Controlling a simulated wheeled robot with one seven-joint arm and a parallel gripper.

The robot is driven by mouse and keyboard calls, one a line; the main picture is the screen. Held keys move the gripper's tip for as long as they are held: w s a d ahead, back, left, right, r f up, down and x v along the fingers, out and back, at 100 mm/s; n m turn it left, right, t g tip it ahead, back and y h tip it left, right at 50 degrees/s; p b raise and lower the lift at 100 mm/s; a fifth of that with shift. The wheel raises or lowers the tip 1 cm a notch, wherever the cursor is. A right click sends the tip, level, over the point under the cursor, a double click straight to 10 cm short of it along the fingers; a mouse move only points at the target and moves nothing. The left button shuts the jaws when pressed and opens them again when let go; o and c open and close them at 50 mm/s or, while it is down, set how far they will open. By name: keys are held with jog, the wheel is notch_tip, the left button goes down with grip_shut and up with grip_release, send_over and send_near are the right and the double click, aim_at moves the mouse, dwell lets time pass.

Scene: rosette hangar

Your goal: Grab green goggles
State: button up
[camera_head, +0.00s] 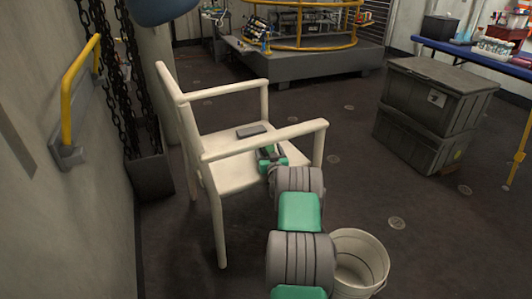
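My arm reaches forward from the bottom of the view to a white armchair (222,145). My gripper (270,153) is at the chair's seat, below the near armrest, which covers part of it. Its fingers are too small and hidden to tell open from shut. Green and dark parts show there, and I cannot tell whether any of the green belongs to goggles. I cannot clearly make out green goggles anywhere. A flat dark grey object (251,131) lies on the seat, just beyond my gripper.
A white bucket (376,262) stands on the floor right of my arm. Stacked grey crates (425,112) stand at right, before a blue-topped table (463,52). A yellow rail (67,105) and hanging chains are at left. Floor between chair and crates is mostly clear.

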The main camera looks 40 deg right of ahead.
jog(key=shift+w+d+r, duration=0.1)
jog(key=shift+w, duration=0.05)
jog(key=c, duration=1.4)
jog(key=shift+c, duration=0.3)
jog(key=shift+r, duration=0.15)
